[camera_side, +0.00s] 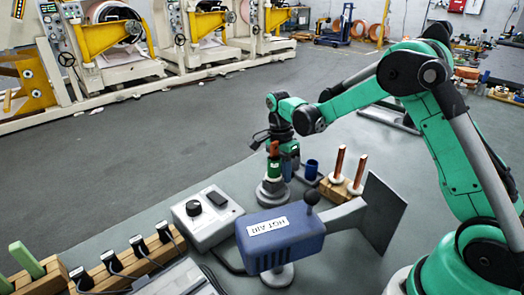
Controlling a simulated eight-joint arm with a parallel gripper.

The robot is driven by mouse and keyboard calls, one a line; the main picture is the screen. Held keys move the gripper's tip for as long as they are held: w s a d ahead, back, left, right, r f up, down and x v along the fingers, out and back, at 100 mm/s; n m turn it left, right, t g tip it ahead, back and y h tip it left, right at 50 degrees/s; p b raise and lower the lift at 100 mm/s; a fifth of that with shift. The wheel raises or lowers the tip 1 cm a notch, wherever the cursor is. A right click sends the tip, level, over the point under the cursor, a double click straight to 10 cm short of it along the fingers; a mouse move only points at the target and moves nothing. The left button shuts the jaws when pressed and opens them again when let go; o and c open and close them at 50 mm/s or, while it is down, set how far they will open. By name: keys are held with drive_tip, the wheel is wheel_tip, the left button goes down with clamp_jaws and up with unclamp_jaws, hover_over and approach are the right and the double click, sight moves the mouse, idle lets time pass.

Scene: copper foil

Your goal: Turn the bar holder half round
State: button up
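A small stand that looks like the bar holder (272,190) has a round grey base and stands on the grey bench. A green part and an upright orange-brown piece (274,149) rise above it. My gripper (272,147) is at the top of this stand, at the end of my green arm coming from the right. Its dark fingers are small and overlap the stand. I cannot tell whether they touch or grip it.
A blue hot-air unit (280,238) with a grey nozzle and upright plate (382,214) stands in front. A grey control box (208,218) is left of it. A blue cup (312,169) stands beside the stand. Wooden racks (128,262) fill the front left.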

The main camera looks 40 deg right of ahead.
drive_tip(key=o, duration=0.4)
drive_tip(key=shift+d, duration=0.3)
drive_tip(key=r, duration=0.3)
drive_tip(key=w+r, duration=0.1)
drive_tip(key=r, duration=0.1)
drive_tip(key=shift+r, duration=0.25)
drive_tip(key=shift+s, duration=0.1)
